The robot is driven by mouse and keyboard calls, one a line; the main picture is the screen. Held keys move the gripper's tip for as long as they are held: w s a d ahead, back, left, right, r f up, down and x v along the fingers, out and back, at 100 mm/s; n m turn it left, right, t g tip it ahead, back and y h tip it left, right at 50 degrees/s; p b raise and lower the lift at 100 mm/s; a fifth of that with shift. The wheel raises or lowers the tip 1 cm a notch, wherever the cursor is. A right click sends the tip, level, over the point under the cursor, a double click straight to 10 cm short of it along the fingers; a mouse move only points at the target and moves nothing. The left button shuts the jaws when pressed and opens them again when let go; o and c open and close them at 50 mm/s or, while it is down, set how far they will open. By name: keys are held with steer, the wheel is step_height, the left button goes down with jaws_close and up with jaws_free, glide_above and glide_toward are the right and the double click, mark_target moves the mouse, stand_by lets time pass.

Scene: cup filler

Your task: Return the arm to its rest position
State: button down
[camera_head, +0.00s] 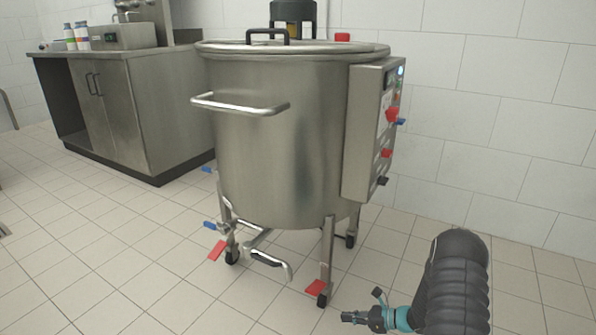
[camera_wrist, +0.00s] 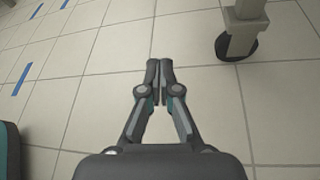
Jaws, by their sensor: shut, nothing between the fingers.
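My gripper (camera_wrist: 160,68) shows in the wrist view with its two fingers together and nothing between them. It points out over bare floor tiles. A large steel tank (camera_head: 275,135) on wheeled legs stands in the middle of the head view, apart from my arm.
The tank carries a control box (camera_head: 366,130) on its right side. A front outlet pipe (camera_head: 268,258) and red wheel pedals (camera_head: 315,288) are low down. A steel cabinet (camera_head: 130,115) stands behind left. A caster (camera_wrist: 238,46) shows in the wrist view. Floor at front left is clear.

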steer(key=s+a+r+n+g+h, duration=0.2)
steer(key=s+r+n+g, duration=0.2)
steer(key=s+n+g, duration=0.55)
steer(key=s+r+n+t+h+p, duration=0.3)
steer(key=s+r+n, duration=0.2)
steer(key=r, duration=1.1)
steer(key=s+r+n+t+h+p, duration=0.3)
steer(key=s+r, duration=0.7)
steer(key=r, duration=0.6)
steer(key=s+r+n+t+h+p, duration=0.3)
steer(key=s+r+n, duration=0.4)
steer(key=r, duration=0.9)
steer(key=shift+s+a+t+h, duration=0.35)
steer(key=shift+s+h, duration=0.25)
steer(key=shift+h, duration=0.3)
steer(key=shift+d, duration=0.15)
